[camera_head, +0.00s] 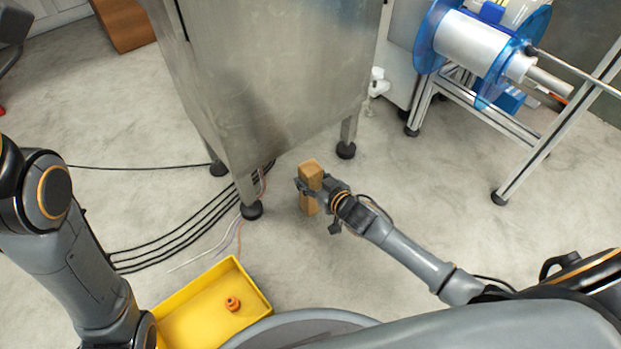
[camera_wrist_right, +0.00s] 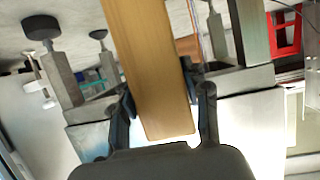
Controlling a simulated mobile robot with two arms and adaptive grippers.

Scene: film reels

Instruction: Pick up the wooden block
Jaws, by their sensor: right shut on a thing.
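The wooden block (camera_head: 311,171) is a tall tan block standing near the middle of the head view, in front of the metal cabinet. My right gripper (camera_head: 310,187) is shut on it, with a finger on either side. In the right wrist view the block (camera_wrist_right: 150,70) runs from the top edge down between the two fingers of my right gripper (camera_wrist_right: 165,100). I cannot tell whether its base touches the floor. My left arm shows at the left of the head view, but its gripper is not in view.
A metal cabinet (camera_head: 270,70) on black feet stands just behind the block. Dark cables (camera_head: 190,225) run along the floor to its left. A yellow tray (camera_head: 185,305) holding a small orange part (camera_head: 233,303) lies at front left. A blue-flanged reel (camera_head: 470,42) sits on a frame at right.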

